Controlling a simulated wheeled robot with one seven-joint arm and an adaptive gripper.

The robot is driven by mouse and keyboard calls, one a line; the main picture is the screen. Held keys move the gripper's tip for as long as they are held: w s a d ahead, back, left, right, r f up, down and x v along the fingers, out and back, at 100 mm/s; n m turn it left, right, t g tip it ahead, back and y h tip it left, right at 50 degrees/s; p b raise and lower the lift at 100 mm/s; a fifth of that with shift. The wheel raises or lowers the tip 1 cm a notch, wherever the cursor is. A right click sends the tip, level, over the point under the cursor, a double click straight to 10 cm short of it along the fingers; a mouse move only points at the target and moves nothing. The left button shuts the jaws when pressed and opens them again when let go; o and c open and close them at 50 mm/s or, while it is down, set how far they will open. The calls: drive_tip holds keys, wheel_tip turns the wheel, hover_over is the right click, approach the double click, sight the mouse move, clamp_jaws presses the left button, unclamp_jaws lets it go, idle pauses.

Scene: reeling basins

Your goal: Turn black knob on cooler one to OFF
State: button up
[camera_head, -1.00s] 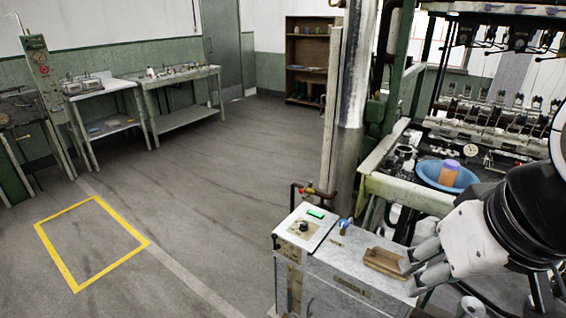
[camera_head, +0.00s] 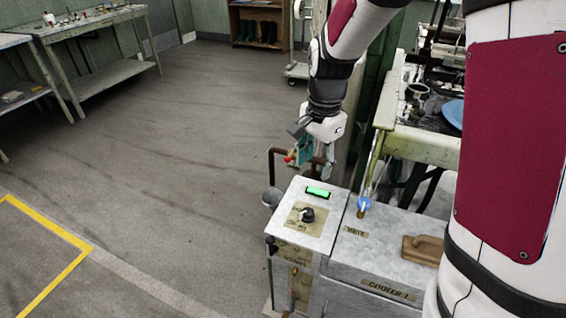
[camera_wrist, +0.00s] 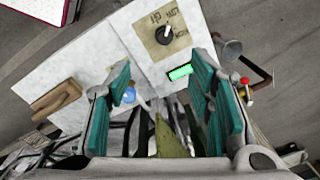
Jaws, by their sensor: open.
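The cooler (camera_head: 345,262) is a grey-white box with a green-lit display (camera_head: 318,192). Its black knob (camera_head: 307,214) sits on a tan label plate on the left part of the top. In the wrist view the knob (camera_wrist: 165,35) shows a pale mark near its upper edge; the lettering beside it is too small to read surely. My gripper (camera_head: 312,146) is open and empty, above and behind the cooler panel, apart from the knob. In the wrist view its teal-padded fingers (camera_wrist: 160,65) are spread wide, with the display between them and the knob beyond their tips.
A blue-handled valve (camera_head: 363,204) and a wooden handle (camera_head: 424,250) stand on the cooler top. A pipe with a red knob (camera_head: 289,158) rises behind the panel. A metal cup (camera_head: 271,197) hangs at its left. The reeling bench (camera_head: 420,145) is at right. Floor at left is clear.

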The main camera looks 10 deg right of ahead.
drive_tip(key=m+b, duration=0.1)
drive_tip(key=m, duration=0.1)
hover_over(307, 211)
wheel_tip(307, 211, down, 6)
drive_tip(key=shift+g, duration=0.3)
wheel_tip(307, 211, down, 14)
drive_tip(key=b, duration=0.3)
drive_tip(key=shift+r, duration=0.15)
clamp_jaws()
